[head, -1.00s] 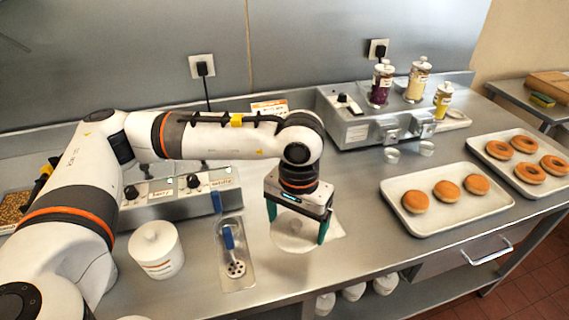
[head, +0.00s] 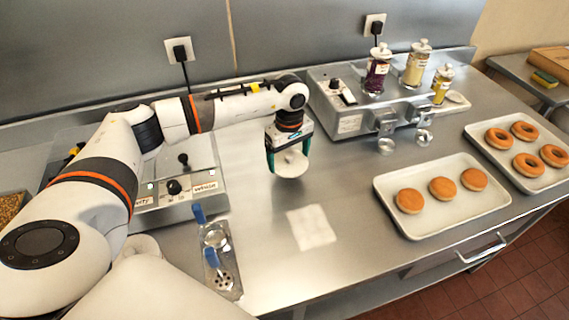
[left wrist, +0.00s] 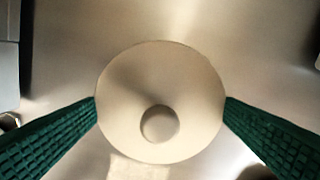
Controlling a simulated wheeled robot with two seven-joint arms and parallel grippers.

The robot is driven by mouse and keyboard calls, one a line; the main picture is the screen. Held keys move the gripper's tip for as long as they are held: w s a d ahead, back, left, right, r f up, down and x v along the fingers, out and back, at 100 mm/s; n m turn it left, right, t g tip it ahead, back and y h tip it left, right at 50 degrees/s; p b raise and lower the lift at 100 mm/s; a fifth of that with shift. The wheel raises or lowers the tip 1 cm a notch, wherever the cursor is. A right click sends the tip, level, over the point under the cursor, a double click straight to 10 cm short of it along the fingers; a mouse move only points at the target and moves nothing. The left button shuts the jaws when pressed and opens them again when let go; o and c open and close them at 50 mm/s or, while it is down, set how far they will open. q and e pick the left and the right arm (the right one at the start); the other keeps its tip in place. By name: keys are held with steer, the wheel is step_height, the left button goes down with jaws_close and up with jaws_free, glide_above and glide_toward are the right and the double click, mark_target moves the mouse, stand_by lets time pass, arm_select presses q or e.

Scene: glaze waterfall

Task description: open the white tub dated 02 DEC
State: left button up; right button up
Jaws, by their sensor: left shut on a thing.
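My left gripper (head: 289,162) is shut on a white round lid (head: 290,168), holding it above the counter with its knob up. In the left wrist view the lid (left wrist: 160,85) lies between the green fingers of the gripper (left wrist: 160,102), which touch its opposite edges. My right gripper is out of view.
A white cloth (head: 311,228) lies flat on the counter. A narrow metal tray (head: 232,292) with blue-handled tools is left of it. A control unit (head: 190,196) stands at left, a dispenser with jars (head: 350,118) at back, doughnut trays (head: 432,231) at right.

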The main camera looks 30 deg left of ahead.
mark_target(289, 162)
arm_select(q)
steer(key=shift+w+a+f, duration=0.1)
steer(key=shift+w+f, duration=0.1)
steer(key=shift+f, duration=0.6)
step_height(289, 162, down, 2)
steer(key=shift+s+f+p, duration=0.1)
steer(key=shift+p, duration=0.4)
steer(key=shift+f, duration=0.45)
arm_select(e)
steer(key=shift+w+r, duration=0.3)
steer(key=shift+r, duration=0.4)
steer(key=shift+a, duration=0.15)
arm_select(q)
steer(key=shift+f, duration=0.25)
steer(key=o, duration=0.9)
steer(key=shift+r, duration=0.1)
steer(key=shift+c, duration=0.2)
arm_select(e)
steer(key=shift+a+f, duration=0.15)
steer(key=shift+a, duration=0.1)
